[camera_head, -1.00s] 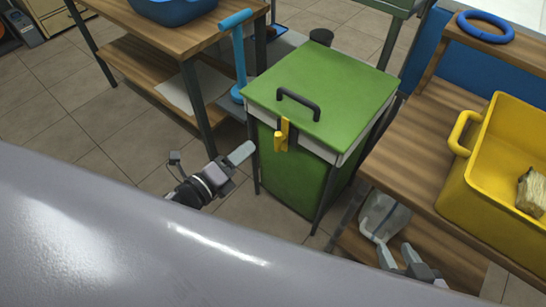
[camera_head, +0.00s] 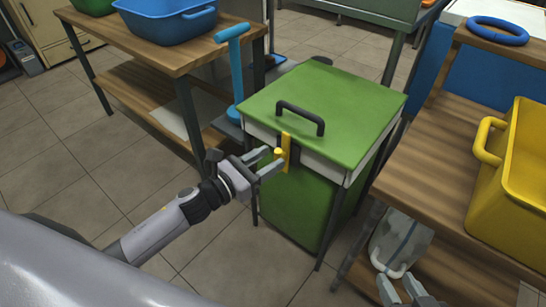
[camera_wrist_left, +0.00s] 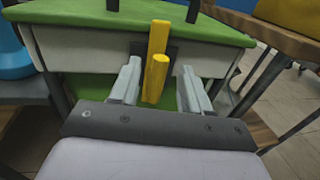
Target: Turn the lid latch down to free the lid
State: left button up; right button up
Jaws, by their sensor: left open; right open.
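The green press box (camera_head: 290,200) stands on dark legs, with a flat green lid (camera_head: 345,95) closed on top and a black handle (camera_head: 300,115) on it. The yellow lid latch (camera_head: 285,150) is upright on the front face at the lid's edge, over a dark plate. My left gripper (camera_head: 268,162) is open just in front of the latch. In the left wrist view the latch (camera_wrist_left: 156,60) stands between the two open fingers (camera_wrist_left: 160,88), with a gap on each side. My right gripper (camera_head: 398,288) is open and empty at the bottom right, away from the box.
A wooden table (camera_head: 160,45) with a blue tub (camera_head: 170,20) stands at the back left, a blue T-shaped tool (camera_head: 236,70) beside it. A wooden bench (camera_head: 430,165) with a yellow crate (camera_head: 525,165) is close on the right. A blue ring (camera_head: 498,30) lies behind.

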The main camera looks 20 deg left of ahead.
pick_arm(q)
jog(key=shift+x, duration=1.05)
grip_shut()
